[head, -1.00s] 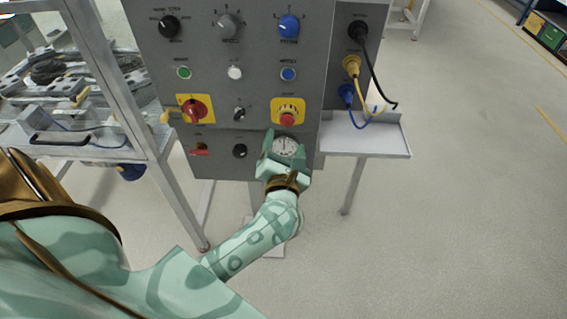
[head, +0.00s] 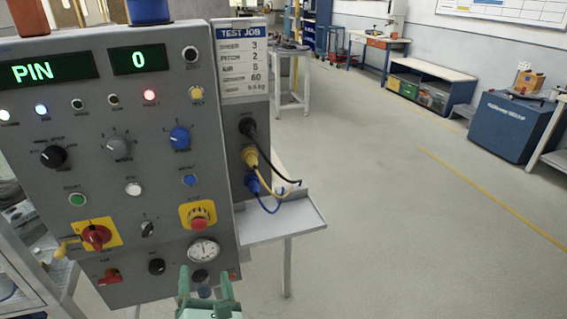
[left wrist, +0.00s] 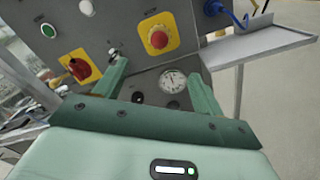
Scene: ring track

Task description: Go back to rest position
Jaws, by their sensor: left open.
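My left gripper (head: 208,284) is at the bottom of the head view, in front of the lower edge of a grey control panel (head: 110,205). Its two green fingers point up and stand apart with nothing between them. In the left wrist view the open fingers (left wrist: 158,88) frame the lower part of the panel, with a round white gauge (left wrist: 172,80) near the right finger. The gauge also shows just above the fingertips in the head view (head: 204,250). I cannot tell whether the fingers touch the panel. My right gripper is not in view.
The panel bears knobs, buttons, a red emergency button (head: 199,222) and a red switch (head: 97,236). A small metal shelf (head: 285,222) juts out at its right, below plugged cables (head: 252,158). Open floor (head: 400,240) lies to the right. A blue cabinet (head: 505,127) stands farther back.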

